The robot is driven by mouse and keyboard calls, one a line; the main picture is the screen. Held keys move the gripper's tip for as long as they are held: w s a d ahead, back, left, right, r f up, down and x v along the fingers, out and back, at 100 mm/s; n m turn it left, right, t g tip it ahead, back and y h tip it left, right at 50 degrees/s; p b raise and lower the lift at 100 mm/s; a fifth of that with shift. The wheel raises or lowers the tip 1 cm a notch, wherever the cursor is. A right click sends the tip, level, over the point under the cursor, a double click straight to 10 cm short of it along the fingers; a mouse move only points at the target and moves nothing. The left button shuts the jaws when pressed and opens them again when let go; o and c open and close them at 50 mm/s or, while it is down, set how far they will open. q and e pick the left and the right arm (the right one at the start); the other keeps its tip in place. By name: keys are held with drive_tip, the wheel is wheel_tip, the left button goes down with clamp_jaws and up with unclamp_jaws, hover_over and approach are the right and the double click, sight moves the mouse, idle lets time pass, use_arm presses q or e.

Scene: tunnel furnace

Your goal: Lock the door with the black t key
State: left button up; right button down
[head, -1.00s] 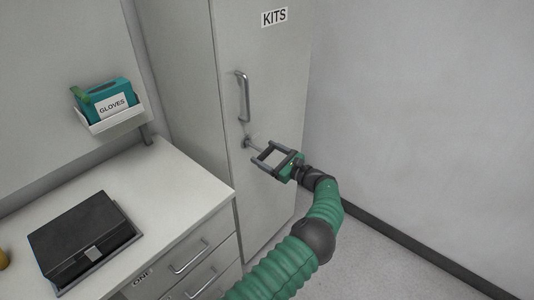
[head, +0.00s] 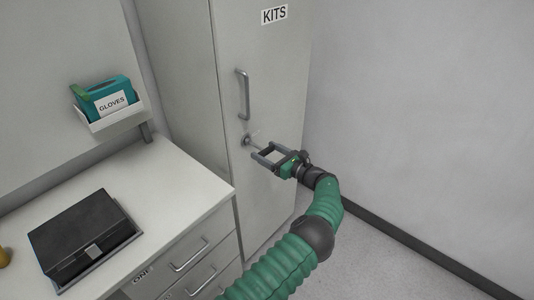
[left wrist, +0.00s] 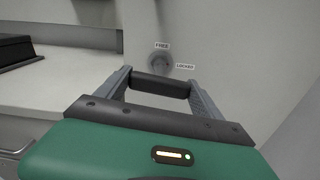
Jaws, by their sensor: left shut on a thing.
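The tall pale door (head: 275,90) marked KITS has a bar handle, with a small round lock (head: 246,140) below it. In the left wrist view the lock (left wrist: 160,61) is a grey disc, with FREE printed above it and LOCKED to its right. My left gripper (head: 261,149) is just in front of the door, below and right of the lock. It is shut on the black T key (left wrist: 160,86), whose dark crossbar spans the two fingers. The crossbar hides the key's stem in the wrist view, so I cannot tell whether its tip is in the lock. The right gripper is out of view.
A counter (head: 180,175) with drawers stands left of the door and holds a black case (head: 85,230). A glove box (head: 105,98) sits in a wall holder above it. The floor and wall to the right are clear.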

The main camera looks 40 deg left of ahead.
use_arm(q)
drive_tip(key=d, duration=0.7)
drive_tip(key=shift+s, duration=0.2)
idle(0.4)
drive_tip(key=shift+a, duration=0.1)
